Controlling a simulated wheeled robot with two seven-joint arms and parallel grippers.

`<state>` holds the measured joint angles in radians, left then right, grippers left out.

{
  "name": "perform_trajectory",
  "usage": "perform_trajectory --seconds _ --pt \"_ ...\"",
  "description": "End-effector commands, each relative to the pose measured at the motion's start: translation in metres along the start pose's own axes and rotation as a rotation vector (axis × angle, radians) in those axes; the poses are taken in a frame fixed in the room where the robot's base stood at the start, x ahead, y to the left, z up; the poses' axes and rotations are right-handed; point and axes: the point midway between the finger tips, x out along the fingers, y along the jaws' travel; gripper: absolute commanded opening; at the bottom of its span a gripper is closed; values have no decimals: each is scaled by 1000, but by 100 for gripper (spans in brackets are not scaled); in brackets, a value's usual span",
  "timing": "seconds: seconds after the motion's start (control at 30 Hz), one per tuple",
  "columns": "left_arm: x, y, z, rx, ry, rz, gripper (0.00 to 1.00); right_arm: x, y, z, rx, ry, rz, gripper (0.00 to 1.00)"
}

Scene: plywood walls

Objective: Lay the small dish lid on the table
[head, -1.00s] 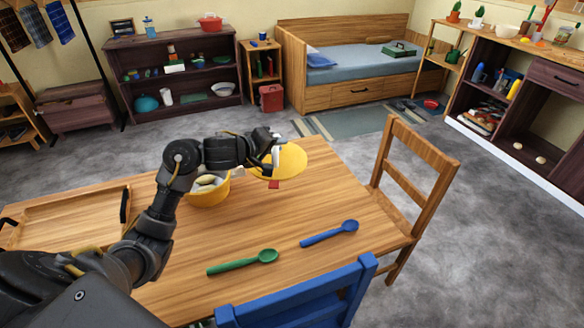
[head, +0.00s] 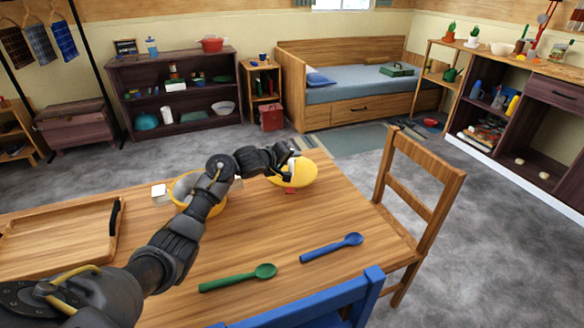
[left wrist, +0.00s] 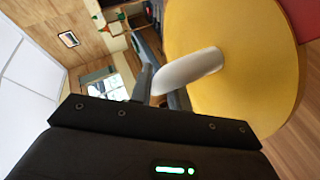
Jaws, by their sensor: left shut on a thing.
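The small dish lid (head: 300,174) is a yellow disc with a white handle, near the far edge of the table (head: 245,243). My left gripper (head: 287,166) is shut on its handle, which shows white in the left wrist view (left wrist: 190,71). The lid's yellow face (left wrist: 240,55) fills the upper right there and looks tilted. Whether its rim touches the table I cannot tell. A yellow dish (head: 212,209) stands left of the lid, partly hidden behind my left arm. My right gripper is not in view.
A small red thing (head: 290,191) shows just below the lid. A white block (head: 160,194) is beside the dish. A wooden tray (head: 62,232) lies at left. A green spoon (head: 235,279) and a blue spoon (head: 330,247) lie nearer. Bare tabletop lies between the lid and spoons.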

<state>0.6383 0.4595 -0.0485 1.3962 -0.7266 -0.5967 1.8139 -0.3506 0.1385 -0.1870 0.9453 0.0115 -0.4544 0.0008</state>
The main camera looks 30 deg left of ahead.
Motion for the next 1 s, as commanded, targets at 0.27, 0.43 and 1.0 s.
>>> perform_trajectory --seconds 0.27,0.43,1.0 --pt "12 -26 12 0 0 0 0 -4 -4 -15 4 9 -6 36" --pt "12 -25 11 -1 1 1 0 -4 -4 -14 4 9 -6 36" --pt "13 -29 14 -1 -2 -3 40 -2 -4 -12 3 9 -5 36"
